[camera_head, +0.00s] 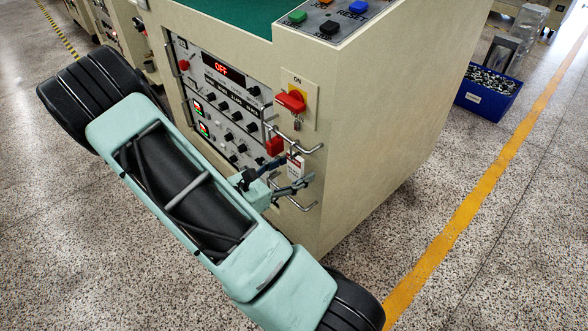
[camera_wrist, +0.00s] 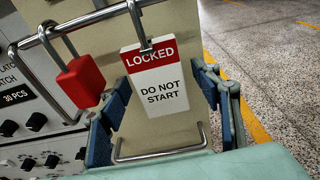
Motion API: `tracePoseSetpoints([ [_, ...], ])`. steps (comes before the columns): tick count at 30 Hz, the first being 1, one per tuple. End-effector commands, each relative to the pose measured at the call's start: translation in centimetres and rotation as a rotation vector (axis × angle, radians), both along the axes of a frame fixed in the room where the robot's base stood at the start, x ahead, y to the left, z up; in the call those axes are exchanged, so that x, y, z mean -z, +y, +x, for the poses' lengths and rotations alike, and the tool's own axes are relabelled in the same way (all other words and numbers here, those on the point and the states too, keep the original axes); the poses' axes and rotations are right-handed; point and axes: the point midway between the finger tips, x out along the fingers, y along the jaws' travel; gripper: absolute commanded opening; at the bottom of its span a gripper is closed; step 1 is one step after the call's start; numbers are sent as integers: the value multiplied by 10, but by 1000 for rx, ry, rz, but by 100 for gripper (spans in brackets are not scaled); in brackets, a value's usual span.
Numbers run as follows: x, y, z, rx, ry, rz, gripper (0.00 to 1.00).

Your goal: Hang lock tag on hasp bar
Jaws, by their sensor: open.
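The lock tag (camera_wrist: 158,86) is a white card with a red "LOCKED" band and the words "DO NOT START". In the wrist view it hangs upright below the metal hasp bar (camera_wrist: 92,18), its metal hook appearing to pass over the bar. In the head view the tag (camera_head: 297,164) is small, below the bar (camera_head: 297,146) on the cabinet front. My gripper (camera_wrist: 165,82) is open, with blue-padded fingers on either side of the tag and gaps visible between. My gripper also shows in the head view (camera_head: 298,169).
A red padlock (camera_wrist: 81,82) hangs on the same bar, left of the tag. A lower metal handle (camera_wrist: 160,154) lies beneath the tag. A red switch (camera_head: 291,101) is above the bar.

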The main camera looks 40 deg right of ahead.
Motion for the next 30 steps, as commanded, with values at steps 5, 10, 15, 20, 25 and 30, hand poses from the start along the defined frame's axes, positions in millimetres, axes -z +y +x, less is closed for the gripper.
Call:
tracePoseSetpoints([
  [5, -2, 14, 0, -4, -1, 0, 58],
  [10, -7, 47, -2, -6, -3, 1, 58],
  [15, -12, 82, -5, -4, -2, 1, 58],
  [20, -16, 106, -7, -3, -2, 0, 58],
  [25, -18, 117, -9, 0, 0, 0, 58],
  [30, -19, 119, -9, -1, -1, 0, 58],
])
